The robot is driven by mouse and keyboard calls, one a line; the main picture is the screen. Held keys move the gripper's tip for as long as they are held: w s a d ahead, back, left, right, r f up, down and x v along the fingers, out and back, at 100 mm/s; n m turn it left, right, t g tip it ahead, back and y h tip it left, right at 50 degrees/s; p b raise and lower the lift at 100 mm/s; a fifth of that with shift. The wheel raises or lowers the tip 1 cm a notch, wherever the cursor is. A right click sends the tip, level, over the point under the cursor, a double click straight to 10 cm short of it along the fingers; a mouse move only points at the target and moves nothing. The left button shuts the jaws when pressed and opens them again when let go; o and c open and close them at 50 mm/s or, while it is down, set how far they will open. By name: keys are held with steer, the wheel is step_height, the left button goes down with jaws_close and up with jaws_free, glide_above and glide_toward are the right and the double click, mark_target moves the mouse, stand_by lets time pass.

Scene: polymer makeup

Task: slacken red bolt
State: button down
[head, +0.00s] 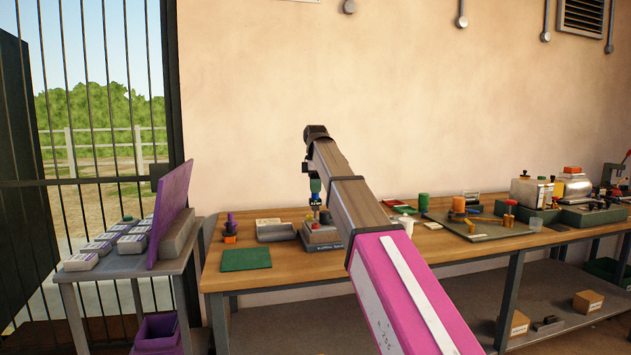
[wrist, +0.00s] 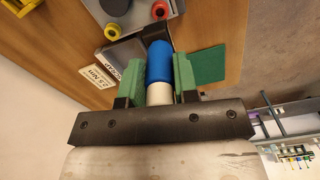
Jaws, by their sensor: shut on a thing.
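My gripper (head: 316,190) is shut on a tool with a blue handle, its green fingers on either side. In the wrist view, my gripper (wrist: 159,75) grips the blue handle (wrist: 159,62), which has a cream end nearer the camera. The tool points down over a grey block (head: 322,236) on the workbench. A red round piece (wrist: 115,33), which looks like the red bolt, shows at the edge of the grey block in the wrist view. The tool's tip is hidden there, so I cannot tell whether it touches a bolt.
A green mat (head: 246,259) lies on the wooden bench to the left, near a purple and orange stack (head: 230,230). A grey tray (head: 275,232) sits between them and the block. My arm hides part of the bench. A tray of tools (head: 487,229) lies at right.

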mark_target(315, 201)
steer(key=shift+f, duration=1.5)
stand_by(1.2)
steer(key=c, duration=0.8)
jaws_free()
steer(key=shift+r, duration=0.1)
